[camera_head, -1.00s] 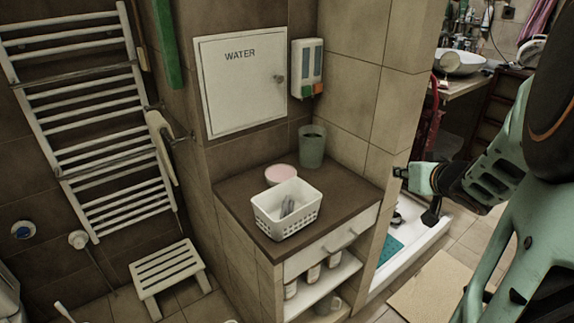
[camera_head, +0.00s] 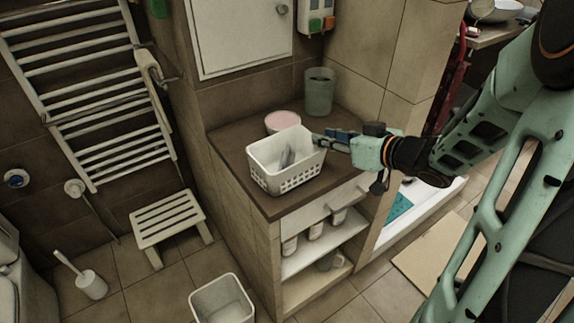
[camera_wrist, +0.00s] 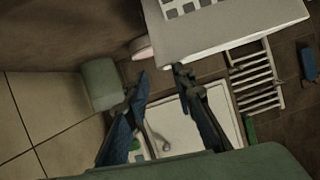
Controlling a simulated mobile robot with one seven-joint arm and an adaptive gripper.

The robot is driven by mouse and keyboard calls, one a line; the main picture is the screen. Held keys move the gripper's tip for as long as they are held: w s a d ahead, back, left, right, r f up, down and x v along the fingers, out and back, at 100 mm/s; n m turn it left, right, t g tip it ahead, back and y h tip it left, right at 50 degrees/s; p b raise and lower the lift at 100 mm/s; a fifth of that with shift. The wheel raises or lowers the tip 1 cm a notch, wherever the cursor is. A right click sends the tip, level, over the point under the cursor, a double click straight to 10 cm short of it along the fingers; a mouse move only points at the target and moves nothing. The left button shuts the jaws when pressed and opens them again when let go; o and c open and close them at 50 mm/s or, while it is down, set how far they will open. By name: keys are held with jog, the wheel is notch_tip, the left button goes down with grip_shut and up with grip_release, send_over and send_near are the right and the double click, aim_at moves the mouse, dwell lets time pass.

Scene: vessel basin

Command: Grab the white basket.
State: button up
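The white basket (camera_head: 287,180) stands upright on the brown counter in the head view, with holes low in its sides and a greyish item inside. In the wrist view the basket (camera_wrist: 250,28) fills the top right, beyond the fingertips. My gripper (camera_head: 318,140) is at the basket's right rim, coming from the right. In the wrist view my gripper (camera_wrist: 161,72) shows two blue-padded fingers apart, with a gap between them. The right fingertip overlaps the basket's edge in view; I cannot tell whether it touches. Nothing is held.
A pink-topped round container (camera_head: 283,122) stands behind the basket. A green cup (camera_head: 319,92) stands at the counter's back corner. The counter (camera_head: 232,150) is bare left of the basket. Below are shelves with several containers. A stool (camera_head: 167,215) and bin (camera_head: 221,300) stand on the floor.

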jog(key=b+x, duration=0.1)
jog(key=x, duration=0.4)
jog(key=shift+a, duration=0.2)
grip_shut()
